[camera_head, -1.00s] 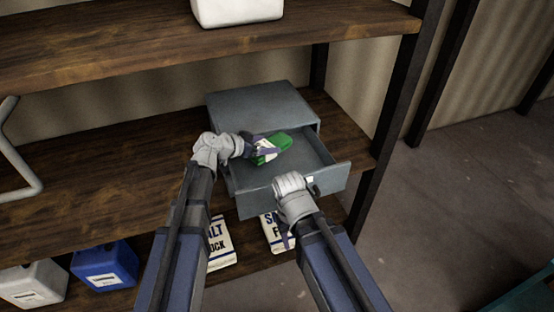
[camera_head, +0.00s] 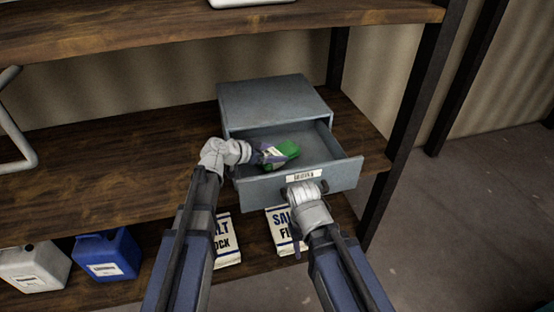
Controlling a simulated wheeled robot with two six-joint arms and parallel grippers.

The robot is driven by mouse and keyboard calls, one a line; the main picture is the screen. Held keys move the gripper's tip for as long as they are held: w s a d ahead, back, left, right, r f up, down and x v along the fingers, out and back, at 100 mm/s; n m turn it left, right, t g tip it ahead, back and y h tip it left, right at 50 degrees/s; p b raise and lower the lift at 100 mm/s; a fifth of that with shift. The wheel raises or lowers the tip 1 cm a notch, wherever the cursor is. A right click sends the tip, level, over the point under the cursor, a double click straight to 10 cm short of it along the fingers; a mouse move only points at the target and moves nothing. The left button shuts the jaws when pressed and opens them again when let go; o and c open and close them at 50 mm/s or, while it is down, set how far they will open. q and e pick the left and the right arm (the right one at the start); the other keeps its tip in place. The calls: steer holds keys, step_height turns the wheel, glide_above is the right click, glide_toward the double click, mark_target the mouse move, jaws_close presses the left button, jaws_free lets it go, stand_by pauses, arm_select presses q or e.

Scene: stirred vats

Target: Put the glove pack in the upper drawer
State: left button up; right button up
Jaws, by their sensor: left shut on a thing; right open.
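The glove pack, green with a white label (camera_head: 285,151), is inside the open drawer. My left gripper (camera_head: 264,155) is shut on its left end and reaches in over the drawer's left side. Whether the pack touches the drawer floor I cannot tell. The upper drawer (camera_head: 335,177) of the grey cabinet (camera_head: 275,100) is pulled out, with a label on its front. My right gripper (camera_head: 303,207) is open, just in front of the drawer front and below its label. Its fingertips are largely hidden by its own body.
The cabinet stands on a wooden shelf (camera_head: 100,180) with an upper shelf (camera_head: 150,50) above. Salt bags (camera_head: 283,228), a blue canister (camera_head: 107,255) and a white canister (camera_head: 33,266) stand on the lower shelf. Dark posts (camera_head: 408,125) stand at the right.

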arm_select(q)
steer(key=shift+a, duration=0.15)
steer(key=shift+f, duration=0.15)
steer(key=o, duration=1.2)
steer(key=shift+o, duration=0.2)
steer(key=shift+r+p, duration=0.3)
steer(key=shift+r, duration=0.05)
steer(key=p+v, duration=0.5)
steer(key=v, duration=0.5)
steer(key=shift+s+a, duration=0.25)
steer(key=shift+s+a+r, duration=0.25)
steer(key=shift+s+a, duration=0.1)
steer(key=shift+a, duration=0.05)
